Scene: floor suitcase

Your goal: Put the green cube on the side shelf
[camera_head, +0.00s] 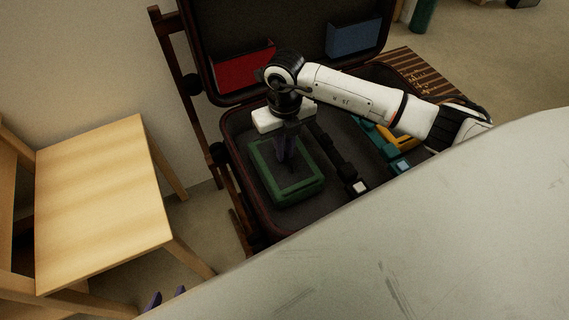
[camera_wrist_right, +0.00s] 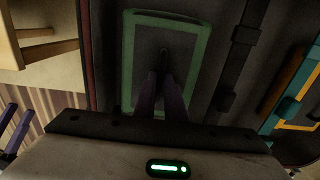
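The green cube (camera_head: 311,187) is a flat, green-edged case with a dark top, lying in the open suitcase. It also shows in the right wrist view (camera_wrist_right: 194,50), with a dark upright handle at its middle. My right gripper (camera_head: 287,158) points down over it; its purple fingers (camera_wrist_right: 163,80) are close together around the handle. The fingertips partly hide the contact. The side shelf (camera_head: 100,195) is a light wooden surface at the left, with its top bare. My left gripper (camera_head: 166,296) shows only its two purple fingertips at the bottom, apart and empty.
The suitcase (camera_head: 232,128) has its lid raised behind, holding a red item (camera_head: 243,70) and a blue item (camera_head: 352,38). A dark strap (camera_head: 335,160) and a yellow-and-teal item (camera_head: 400,143) lie right of the cube. A gap separates suitcase and shelf.

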